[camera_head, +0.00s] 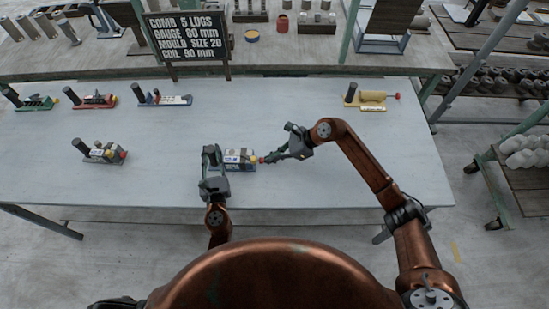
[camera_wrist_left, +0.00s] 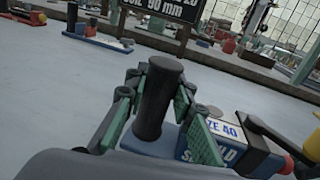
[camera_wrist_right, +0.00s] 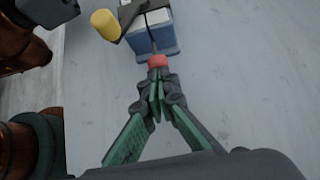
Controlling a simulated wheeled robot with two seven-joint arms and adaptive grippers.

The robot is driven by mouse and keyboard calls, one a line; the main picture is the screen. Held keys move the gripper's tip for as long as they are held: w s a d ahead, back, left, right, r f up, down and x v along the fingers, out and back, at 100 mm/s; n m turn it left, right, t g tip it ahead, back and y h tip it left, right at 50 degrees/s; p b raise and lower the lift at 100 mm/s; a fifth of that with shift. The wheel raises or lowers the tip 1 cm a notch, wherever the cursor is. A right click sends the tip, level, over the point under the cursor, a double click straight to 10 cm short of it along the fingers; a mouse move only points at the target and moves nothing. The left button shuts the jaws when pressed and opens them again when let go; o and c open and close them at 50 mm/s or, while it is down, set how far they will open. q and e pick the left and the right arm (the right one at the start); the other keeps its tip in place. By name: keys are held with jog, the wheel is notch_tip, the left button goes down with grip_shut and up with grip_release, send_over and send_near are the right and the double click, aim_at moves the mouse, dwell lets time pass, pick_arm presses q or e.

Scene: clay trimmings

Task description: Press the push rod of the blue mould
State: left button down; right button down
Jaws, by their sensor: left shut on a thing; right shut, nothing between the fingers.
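The blue mould (camera_head: 240,165) lies on the grey table in front of me; its white label reads "ZE 40" in the left wrist view (camera_wrist_left: 224,130). My left gripper (camera_head: 213,158) is shut around its upright black post (camera_wrist_left: 158,95). The push rod's red end (camera_wrist_right: 157,61) points to the right in the head view. My right gripper (camera_wrist_right: 158,85) is shut and empty, its fingertips at the red end; whether they touch it is unclear. A yellow cylinder (camera_wrist_right: 105,24) stands out from the mould near that end.
A second blue mould (camera_head: 172,100), a red one (camera_head: 95,101), a green one (camera_head: 35,103), a grey one (camera_head: 103,153) and a yellow one (camera_head: 370,97) stand apart on the table. A black sign (camera_head: 188,38) stands behind. The table right of my right gripper is clear.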

jog(key=shift+a, duration=0.95)
pick_arm(q)
jog(key=shift+d, duration=0.1)
pick_arm(e)
jog(key=d, duration=0.4)
jog(key=shift+d, duration=0.35)
jog(key=v, duration=0.9)
jog(key=shift+d+r, duration=0.15)
jog(key=shift+r, duration=0.2)
pick_arm(q)
jog(key=c, duration=1.6)
grip_release()
